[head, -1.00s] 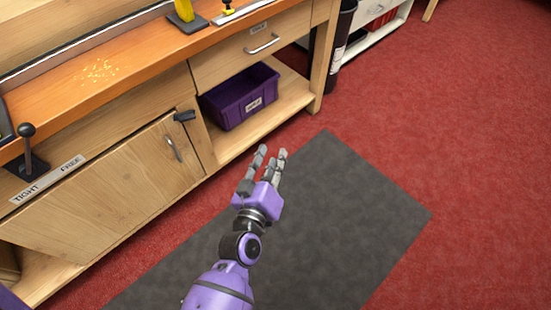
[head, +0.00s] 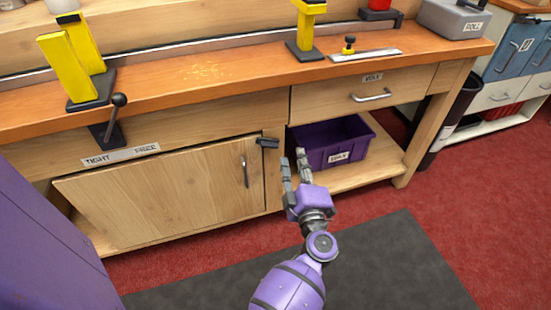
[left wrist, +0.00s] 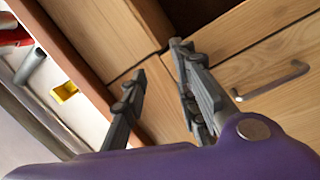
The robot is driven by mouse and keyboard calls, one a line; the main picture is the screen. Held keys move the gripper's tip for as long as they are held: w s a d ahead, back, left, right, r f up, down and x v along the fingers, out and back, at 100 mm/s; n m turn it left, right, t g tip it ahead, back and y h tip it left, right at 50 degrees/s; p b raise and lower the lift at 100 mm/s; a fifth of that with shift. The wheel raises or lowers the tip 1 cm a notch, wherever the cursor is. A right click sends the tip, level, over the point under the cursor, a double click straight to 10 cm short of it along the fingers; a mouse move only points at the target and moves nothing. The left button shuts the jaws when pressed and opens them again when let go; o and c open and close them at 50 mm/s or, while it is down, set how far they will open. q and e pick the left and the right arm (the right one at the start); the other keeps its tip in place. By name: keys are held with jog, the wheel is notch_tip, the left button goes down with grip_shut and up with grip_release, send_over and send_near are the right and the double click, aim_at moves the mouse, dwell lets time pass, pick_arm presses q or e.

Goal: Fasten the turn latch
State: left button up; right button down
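The turn latch (head: 267,142) is a small dark block at the upper right corner of the wooden cabinet door (head: 150,200). It lies roughly level, beside the door's top edge. The door has an upright metal handle (head: 244,172). My left gripper (head: 293,160) is just right of and below the latch in the head view, fingers pointing up and apart, with nothing between them. In the left wrist view its open fingers (left wrist: 158,62) show against wooden fronts; I cannot make out the latch there. My right gripper is not in view.
A purple bin (head: 340,140) sits on the open shelf behind my left gripper. A ball-ended lever (head: 117,112) stands above a TIGHT/FREE label (head: 120,155). The orange benchtop (head: 230,75) carries yellow tools. Dark mat (head: 390,265) and red carpet lie in front.

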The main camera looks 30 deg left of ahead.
aim_at(270, 147)
pick_arm(q)
jog(key=a+g, duration=0.1)
jog(key=a, duration=0.2)
jog(key=w+a+f+n+g+y, duration=0.1)
jog(key=a, duration=0.2)
jog(key=a+f+n+b, duration=0.1)
jog(key=a, duration=0.2)
jog(key=shift+w+a+g+y, duration=0.15)
jog(key=shift+w+g+y, duration=0.15)
jog(key=shift+g, duration=0.1)
grip_shut()
